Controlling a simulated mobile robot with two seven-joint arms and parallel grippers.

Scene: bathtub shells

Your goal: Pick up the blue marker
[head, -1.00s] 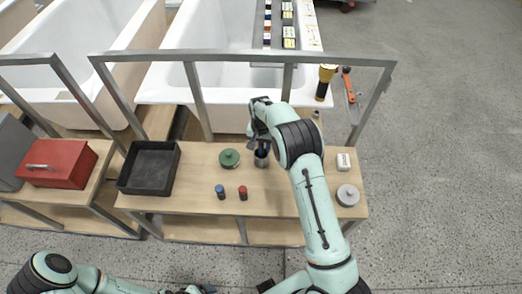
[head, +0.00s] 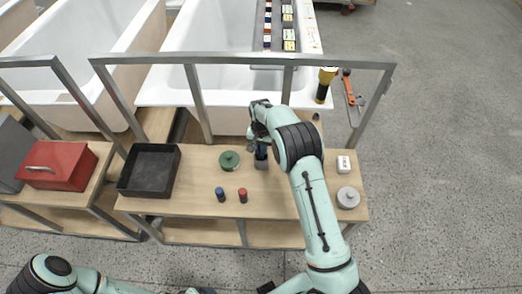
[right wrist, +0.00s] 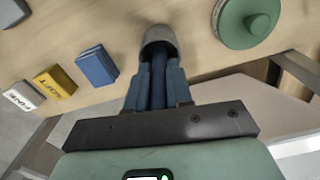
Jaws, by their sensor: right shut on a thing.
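The blue marker (right wrist: 158,88) stands upright in a grey cup (right wrist: 160,38), its lower part hidden inside. The cup (head: 261,163) also shows in the head view, on the wooden bench near the middle. My right gripper (right wrist: 159,72) is over the cup, its two fingers shut on the marker from either side. In the head view, my right gripper (head: 260,147) is partly hidden by its own wrist. My left gripper (head: 198,291) is barely in view at the bottom edge, and its jaws cannot be made out.
A green lidded pot (head: 229,160) is close left of the cup. Blue (head: 220,194) and red (head: 243,195) canisters stand in front. A black tray (head: 150,170) lies left; a grey pot (head: 348,197) and white box (head: 344,163) lie right. A metal rail (head: 240,56) crosses behind.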

